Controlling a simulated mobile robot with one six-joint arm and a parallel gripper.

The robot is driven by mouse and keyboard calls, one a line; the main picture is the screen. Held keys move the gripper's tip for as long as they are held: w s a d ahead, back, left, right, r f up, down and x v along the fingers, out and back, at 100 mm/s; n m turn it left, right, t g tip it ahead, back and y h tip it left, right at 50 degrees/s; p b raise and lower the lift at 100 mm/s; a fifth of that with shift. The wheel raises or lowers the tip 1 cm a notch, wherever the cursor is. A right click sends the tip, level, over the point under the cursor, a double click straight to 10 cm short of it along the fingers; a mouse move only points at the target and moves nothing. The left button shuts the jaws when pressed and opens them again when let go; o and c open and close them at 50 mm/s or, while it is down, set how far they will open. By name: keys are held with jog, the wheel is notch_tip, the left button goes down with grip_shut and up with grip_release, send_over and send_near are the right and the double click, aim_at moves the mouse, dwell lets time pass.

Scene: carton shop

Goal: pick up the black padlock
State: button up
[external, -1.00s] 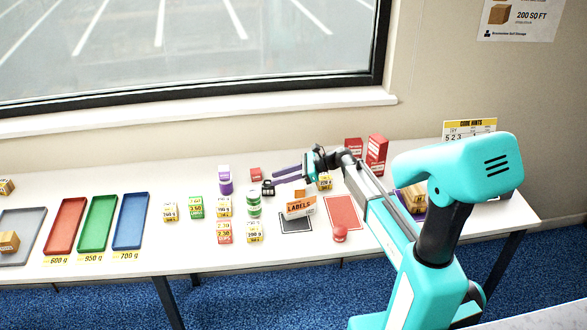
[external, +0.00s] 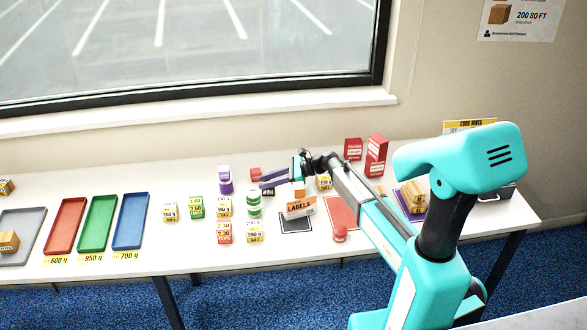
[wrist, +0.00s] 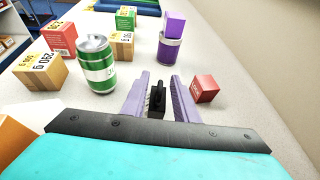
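The black padlock (wrist: 156,98) lies between the two purple fingers of my gripper (wrist: 160,78) in the wrist view. The fingers are apart on either side of it, with a small gap visible at the right finger; touching on the left is hard to judge. In the external view my gripper (external: 268,177) is low over the table beside the small red box. The padlock (external: 268,191) is mostly hidden by the fingers there.
A small red box (wrist: 205,89) stands close right of the fingers. A green can (wrist: 97,65) stands to the left, and a purple can (wrist: 168,52) is ahead. The orange LABELS box (external: 300,206) is near the arm. Several marked boxes stand left.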

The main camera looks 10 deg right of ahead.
grip_shut()
jog(key=shift+r, duration=0.1)
jog(key=shift+r+b, duration=0.7)
jog(key=shift+r, duration=4.25)
